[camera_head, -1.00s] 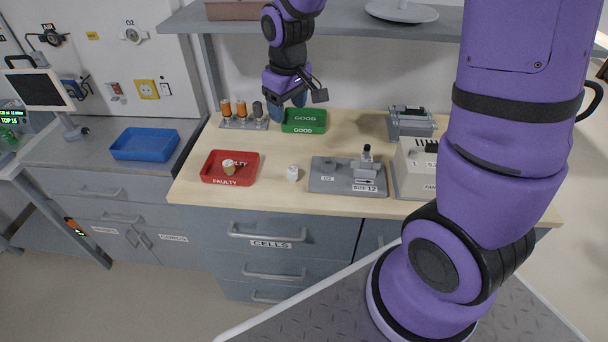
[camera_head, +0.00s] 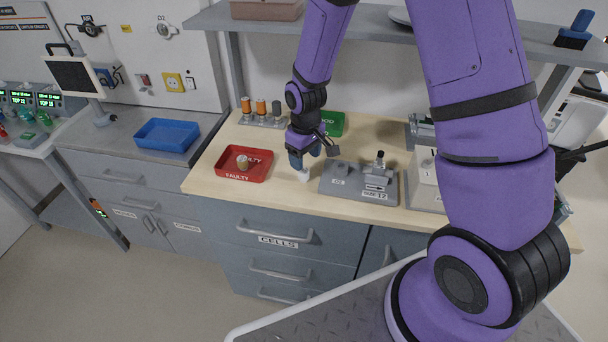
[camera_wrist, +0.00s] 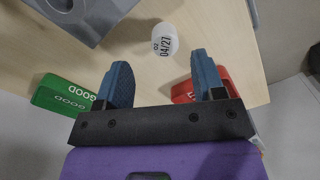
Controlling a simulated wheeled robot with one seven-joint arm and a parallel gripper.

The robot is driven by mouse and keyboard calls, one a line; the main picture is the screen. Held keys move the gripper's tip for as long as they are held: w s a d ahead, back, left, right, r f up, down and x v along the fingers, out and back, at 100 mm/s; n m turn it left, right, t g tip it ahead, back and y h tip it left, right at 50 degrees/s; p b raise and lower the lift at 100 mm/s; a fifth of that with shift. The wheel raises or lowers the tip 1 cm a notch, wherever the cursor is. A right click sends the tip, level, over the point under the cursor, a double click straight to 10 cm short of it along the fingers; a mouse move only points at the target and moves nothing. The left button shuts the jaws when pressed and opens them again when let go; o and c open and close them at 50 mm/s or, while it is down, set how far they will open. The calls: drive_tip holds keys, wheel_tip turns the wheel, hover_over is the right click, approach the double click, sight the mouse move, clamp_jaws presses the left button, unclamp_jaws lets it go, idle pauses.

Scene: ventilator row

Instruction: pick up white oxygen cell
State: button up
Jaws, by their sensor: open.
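The white oxygen cell (camera_wrist: 164,40) stands on the wooden bench top in the wrist view, with "O2" and "04/27" printed on it. It lies just beyond and between the two blue fingertips of my gripper (camera_wrist: 160,75), which are apart with nothing between them. In the head view the white cell (camera_head: 303,175) shows only in part, just below my gripper (camera_head: 303,160), between the red tray and the grey fixture. I cannot tell from the head view whether the fingers touch it.
The grey fixture (camera_head: 335,190) is close on the right. The green GOOD tray (camera_head: 334,121) and a rack of several cells (camera_head: 262,122) are behind. A blue tray (camera_head: 167,148) is on the far-left counter.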

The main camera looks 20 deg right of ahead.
sight(304, 172)
drive_tip(key=shift+a+f, duration=0.15)
drive_tip(key=shift+f, duration=1.25)
drive_tip(key=shift+a+f, duration=0.1)
drive_tip(key=shift+f, duration=1.25)
drive_tip(key=shift+s, duration=0.1)
drive_tip(key=c, duration=1)
